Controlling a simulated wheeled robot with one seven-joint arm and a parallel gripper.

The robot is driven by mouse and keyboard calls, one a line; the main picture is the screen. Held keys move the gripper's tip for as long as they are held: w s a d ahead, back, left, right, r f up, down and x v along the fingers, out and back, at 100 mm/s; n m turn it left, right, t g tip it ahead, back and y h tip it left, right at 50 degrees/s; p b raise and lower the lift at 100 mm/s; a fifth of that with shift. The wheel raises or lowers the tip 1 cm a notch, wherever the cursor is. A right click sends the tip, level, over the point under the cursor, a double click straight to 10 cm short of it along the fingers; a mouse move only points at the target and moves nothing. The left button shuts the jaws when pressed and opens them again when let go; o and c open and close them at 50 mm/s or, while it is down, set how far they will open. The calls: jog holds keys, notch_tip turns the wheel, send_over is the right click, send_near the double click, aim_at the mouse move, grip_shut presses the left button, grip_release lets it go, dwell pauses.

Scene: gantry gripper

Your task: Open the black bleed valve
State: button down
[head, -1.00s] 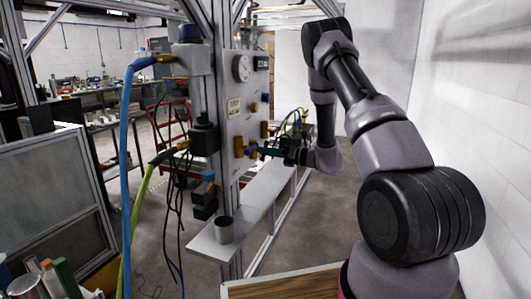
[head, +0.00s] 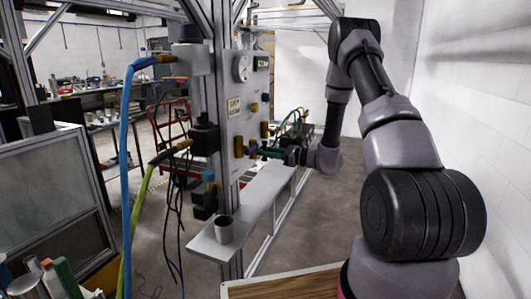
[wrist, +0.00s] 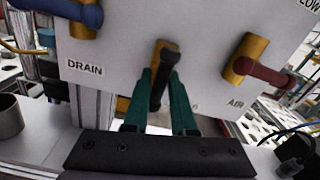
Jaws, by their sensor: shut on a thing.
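The black bleed valve (wrist: 166,70) is in the middle of the wrist view, with a brass body on a pale panel (wrist: 115,60). Its black handle runs nearly up and down in that view, its upper end leaning slightly right. My gripper (wrist: 161,80) has its green fingers on either side of the handle, shut on it. The lower end of the handle lies between the fingers. In the head view my gripper (head: 262,152) reaches the panel from the right; the black handle is too small to make out there.
A blue-handled valve (wrist: 80,12) by the DRAIN label is left of the black one, and a red-handled valve (wrist: 265,74) by the AIR label is right. A grey cup (head: 223,231) stands on the shelf (head: 258,205) below. Blue and green hoses hang at left.

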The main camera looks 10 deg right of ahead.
jog(key=shift+n, duration=2.2)
jog(key=c, duration=0.6)
grip_release()
jog(key=v, duration=1.1)
jog(key=shift+a, duration=0.1)
